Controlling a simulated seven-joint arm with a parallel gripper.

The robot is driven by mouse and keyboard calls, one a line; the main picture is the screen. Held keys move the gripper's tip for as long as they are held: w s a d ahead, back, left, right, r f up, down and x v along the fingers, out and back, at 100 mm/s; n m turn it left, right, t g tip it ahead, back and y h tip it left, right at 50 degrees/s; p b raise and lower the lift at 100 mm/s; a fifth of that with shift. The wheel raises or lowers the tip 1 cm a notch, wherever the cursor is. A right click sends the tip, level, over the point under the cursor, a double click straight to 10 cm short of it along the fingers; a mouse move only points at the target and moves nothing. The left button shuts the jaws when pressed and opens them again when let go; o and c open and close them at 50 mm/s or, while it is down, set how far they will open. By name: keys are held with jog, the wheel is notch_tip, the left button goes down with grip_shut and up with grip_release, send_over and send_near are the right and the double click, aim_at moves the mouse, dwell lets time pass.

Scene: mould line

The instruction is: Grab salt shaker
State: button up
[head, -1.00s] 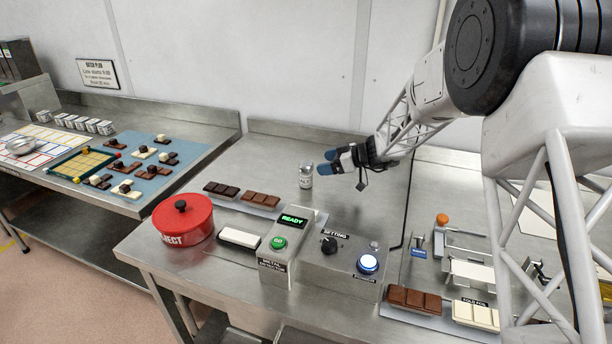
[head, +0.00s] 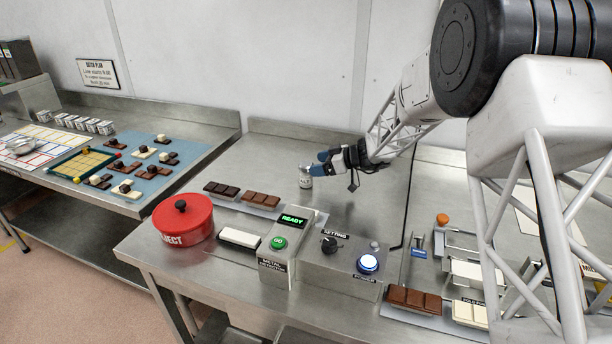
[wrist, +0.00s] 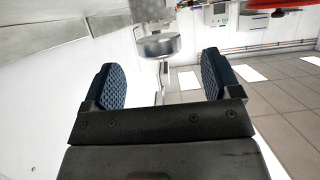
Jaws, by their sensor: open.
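The salt shaker (head: 305,182) is a small clear container with a metal cap and a label, standing upright on the steel bench behind the chocolate bars. My gripper (head: 322,163) is at its upper right in the head view, with blue fingertips close to the cap and partly in front of it or beside it. In the wrist view, which looks upside down, the shaker's round metal cap (wrist: 157,47) shows ahead between my two spread blue finger pads (wrist: 163,78). My gripper is open and holds nothing. Whether a finger touches the shaker cannot be told.
Dark and milk chocolate bars (head: 243,194) lie in front of the shaker. A red reject pot (head: 184,220), a metal detector box (head: 282,246) and a control box (head: 345,262) stand nearer the front edge. The bench left of the shaker is clear.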

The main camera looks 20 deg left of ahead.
aim_at(306, 164)
jog(key=shift+a, duration=0.1)
jog(key=shift+x, duration=2.5)
jog(key=c, duration=1.1)
jog(key=shift+o, duration=0.2)
jog(key=shift+r, duration=0.1)
jog(key=shift+r, duration=4.95)
